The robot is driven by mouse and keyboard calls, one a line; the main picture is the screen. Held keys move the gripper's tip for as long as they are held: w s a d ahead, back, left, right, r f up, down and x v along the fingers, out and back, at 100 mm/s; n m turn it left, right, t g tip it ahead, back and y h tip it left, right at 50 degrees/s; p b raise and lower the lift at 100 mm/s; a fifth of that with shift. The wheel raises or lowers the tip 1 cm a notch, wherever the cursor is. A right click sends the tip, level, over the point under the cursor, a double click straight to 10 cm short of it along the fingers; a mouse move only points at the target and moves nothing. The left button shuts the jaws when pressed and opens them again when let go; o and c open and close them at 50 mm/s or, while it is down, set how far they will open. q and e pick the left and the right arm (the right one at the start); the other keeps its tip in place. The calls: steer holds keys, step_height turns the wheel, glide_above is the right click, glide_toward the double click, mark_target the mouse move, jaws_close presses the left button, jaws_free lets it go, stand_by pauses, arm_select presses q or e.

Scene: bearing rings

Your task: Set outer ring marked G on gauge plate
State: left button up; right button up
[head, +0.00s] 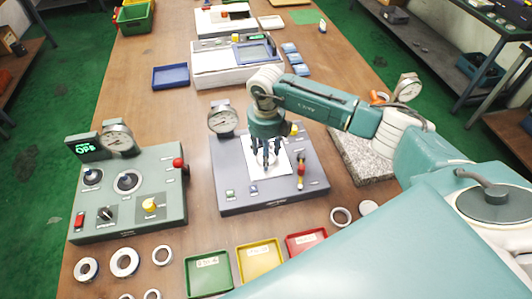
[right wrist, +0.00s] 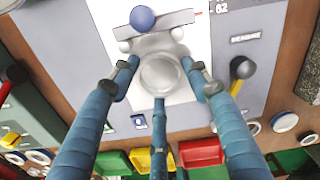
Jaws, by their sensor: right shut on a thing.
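My right gripper (head: 266,158) points down over the white sheet (head: 283,163) on the grey station (head: 228,178) with a dial gauge (head: 222,120). In the right wrist view its three fingers (right wrist: 160,86) are shut around a round silvery part (right wrist: 162,76). I cannot read any mark on it, or tell if it rests on the station. A silver fixture bar with a blue ball (right wrist: 143,18) lies just beyond it. A speckled stone plate (head: 362,160) with another dial gauge (head: 407,88) stands to the right, partly behind my arm. My left gripper is not in view.
Several loose rings (head: 124,262) lie at the front left; another ring (head: 341,216) and a disc (head: 368,207) lie front right. Green (head: 208,274), yellow (head: 260,262) and red (head: 305,241) trays stand in front. A control box (head: 128,190) stands left; a red-handled lever (head: 300,172) is beside my gripper.

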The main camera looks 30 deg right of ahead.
steer(key=shift+f, duration=0.1)
steer(key=shift+f, duration=0.1)
steer(key=o, duration=1.3)
step_height(320, 180, up, 12)
steer(key=shift+s+f, duration=0.1)
stand_by(0.4)
